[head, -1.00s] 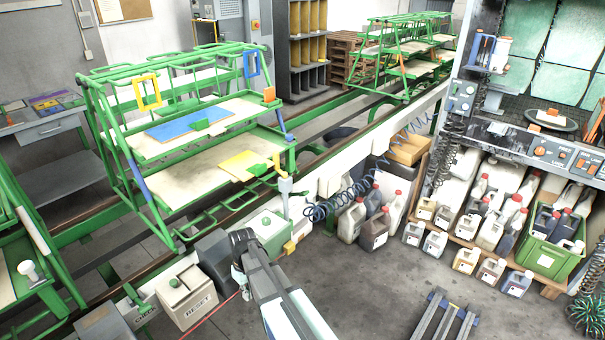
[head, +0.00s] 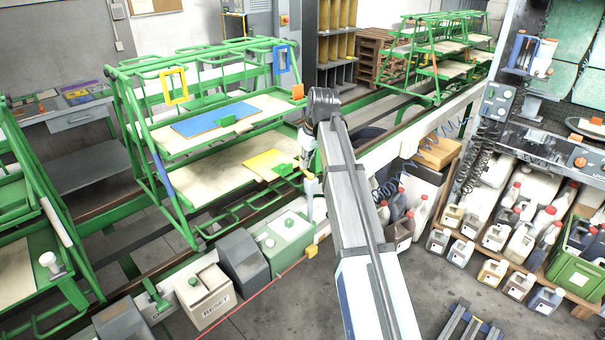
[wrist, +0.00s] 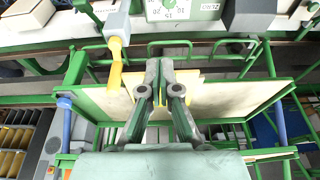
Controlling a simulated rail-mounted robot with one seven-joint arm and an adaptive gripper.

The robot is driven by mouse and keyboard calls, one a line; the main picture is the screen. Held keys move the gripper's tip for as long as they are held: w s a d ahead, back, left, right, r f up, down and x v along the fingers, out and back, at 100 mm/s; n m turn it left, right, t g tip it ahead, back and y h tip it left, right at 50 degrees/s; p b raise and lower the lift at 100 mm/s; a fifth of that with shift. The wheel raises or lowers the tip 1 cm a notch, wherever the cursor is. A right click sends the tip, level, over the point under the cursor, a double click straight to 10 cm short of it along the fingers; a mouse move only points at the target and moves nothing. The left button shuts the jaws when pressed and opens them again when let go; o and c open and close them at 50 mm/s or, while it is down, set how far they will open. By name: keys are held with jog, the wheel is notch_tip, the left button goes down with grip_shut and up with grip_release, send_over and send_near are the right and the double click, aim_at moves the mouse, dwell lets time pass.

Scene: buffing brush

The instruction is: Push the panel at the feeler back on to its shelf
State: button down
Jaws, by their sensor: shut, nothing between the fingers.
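A yellow panel (head: 266,164) with a green piece (head: 283,170) on it lies on the pale lower shelf (head: 205,182) of the green rack, near the shelf's right end. The feeler, a grey post with a yellow lever (wrist: 115,65), stands beside this end; in the head view (head: 311,186) it is close to the panel's right edge. My gripper (wrist: 163,98) is shut and empty, over the shelf's edge beside the feeler. Yellow shows around its fingertips in the wrist view, but the fingers hide most of it. I cannot tell whether they touch the panel.
A blue panel (head: 214,119) lies on the upper shelf, with yellow (head: 176,86) and blue (head: 282,60) frames above. Boxes, including a white RESET box (head: 205,298), line the rail in front. Canisters (head: 520,235) stand at the right.

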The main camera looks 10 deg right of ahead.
jog(key=w+a+f+p, duration=0.3)
jog(key=w+f, duration=0.3)
jog(key=f, duration=0.2)
jog(key=shift+p, duration=0.7)
jog(key=shift+a+f, duration=0.1)
